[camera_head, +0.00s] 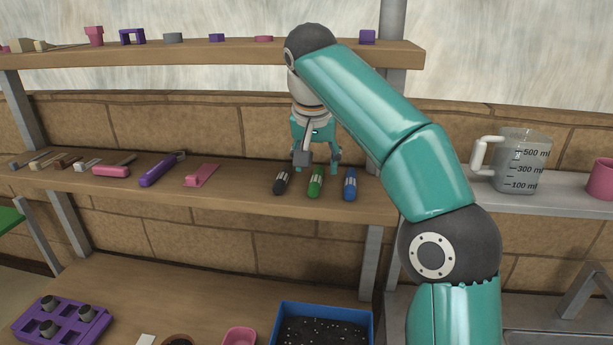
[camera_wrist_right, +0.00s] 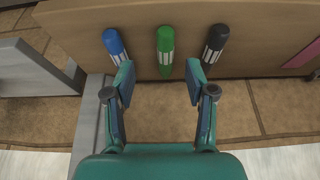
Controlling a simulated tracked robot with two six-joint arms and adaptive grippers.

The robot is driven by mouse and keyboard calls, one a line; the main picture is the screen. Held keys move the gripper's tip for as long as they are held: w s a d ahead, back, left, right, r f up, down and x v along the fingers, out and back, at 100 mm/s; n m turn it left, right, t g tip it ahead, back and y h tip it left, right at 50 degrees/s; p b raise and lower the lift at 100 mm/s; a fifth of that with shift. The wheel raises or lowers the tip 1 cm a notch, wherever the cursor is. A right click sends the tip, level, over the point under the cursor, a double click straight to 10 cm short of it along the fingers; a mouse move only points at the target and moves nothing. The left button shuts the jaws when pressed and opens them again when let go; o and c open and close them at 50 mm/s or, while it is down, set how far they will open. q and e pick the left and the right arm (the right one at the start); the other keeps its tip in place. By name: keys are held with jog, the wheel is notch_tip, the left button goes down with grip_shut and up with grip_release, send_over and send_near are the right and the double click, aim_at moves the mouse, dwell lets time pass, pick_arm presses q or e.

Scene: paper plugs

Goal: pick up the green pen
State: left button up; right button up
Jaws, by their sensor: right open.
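The green pen (camera_head: 316,182) lies on the middle shelf between a black pen (camera_head: 281,181) and a blue pen (camera_head: 350,184). My right gripper (camera_head: 318,164) is above and just behind the pens, pointing down, open and empty. In the right wrist view the green pen (camera_wrist_right: 165,50) lies ahead of the open fingers of my right gripper (camera_wrist_right: 160,85), roughly centred between them. The blue pen (camera_wrist_right: 115,45) is left of it there and the black pen (camera_wrist_right: 214,45) is right. My left gripper is not in view.
Tools with pink and purple handles (camera_head: 163,169) lie on the middle shelf (camera_head: 232,195) to the left. An upper shelf (camera_head: 230,52) with small parts runs above. A measuring jug (camera_head: 520,165) stands at right. A blue tray (camera_head: 325,308) of soil is below.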

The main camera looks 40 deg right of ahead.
aim_at(314, 183)
jog(key=x, duration=0.5)
jog(key=w+x, duration=0.1)
jog(key=x, duration=0.1)
jog(key=shift+f, duration=0.1)
jog(key=c, duration=1)
jog(key=shift+c, duration=0.2)
